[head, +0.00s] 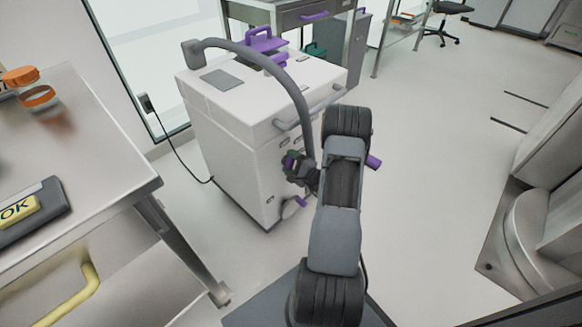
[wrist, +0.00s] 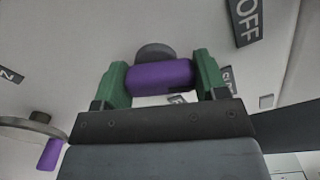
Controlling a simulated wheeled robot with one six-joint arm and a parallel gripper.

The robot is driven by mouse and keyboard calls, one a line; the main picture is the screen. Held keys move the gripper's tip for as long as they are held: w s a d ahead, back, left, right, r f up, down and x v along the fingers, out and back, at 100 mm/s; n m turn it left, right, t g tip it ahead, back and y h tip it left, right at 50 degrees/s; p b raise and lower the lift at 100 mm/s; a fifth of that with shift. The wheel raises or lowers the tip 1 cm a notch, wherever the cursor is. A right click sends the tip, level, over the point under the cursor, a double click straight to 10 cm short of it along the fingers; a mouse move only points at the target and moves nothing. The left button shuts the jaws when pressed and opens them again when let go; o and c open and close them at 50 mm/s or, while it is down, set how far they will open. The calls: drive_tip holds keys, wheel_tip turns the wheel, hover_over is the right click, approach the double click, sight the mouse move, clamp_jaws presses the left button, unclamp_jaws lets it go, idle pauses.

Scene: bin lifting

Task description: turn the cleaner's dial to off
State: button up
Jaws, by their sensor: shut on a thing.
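The cleaner (head: 235,150) is a white box with a grey hose curving over it. Its dial has a purple bar grip (wrist: 160,76) on a grey round hub, seen in the wrist view. My gripper (wrist: 162,80) has its green fingertips on both ends of the purple bar, shut on it. The bar lies nearly level in that view. A dark "OFF" label (wrist: 246,20) is up and right of the dial. Another label right of the dial is partly hidden by a finger. In the head view my gripper (head: 295,164) is at the cleaner's front face, and the arm hides part of it.
A purple handle (wrist: 50,153) by a grey disc is at lower left in the wrist view. A metal table (head: 110,165) stands at left. A black cord (head: 180,150) runs from the wall to the cleaner. Open floor (head: 435,160) lies right of my arm.

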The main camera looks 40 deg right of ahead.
drive_tip(key=shift+f+n+b, duration=0.1)
drive_tip(key=shift+n+b, duration=1.95)
drive_tip(key=shift+n, duration=0.05)
drive_tip(key=o, duration=0.9)
drive_tip(key=shift+o, duration=0.2)
drive_tip(key=s+d+p, duration=0.2)
drive_tip(key=s, duration=1.1)
drive_tip(key=shift+s+d+p, duration=0.15)
drive_tip(key=shift+s+p, duration=0.15)
drive_tip(key=shift+p, duration=0.05)
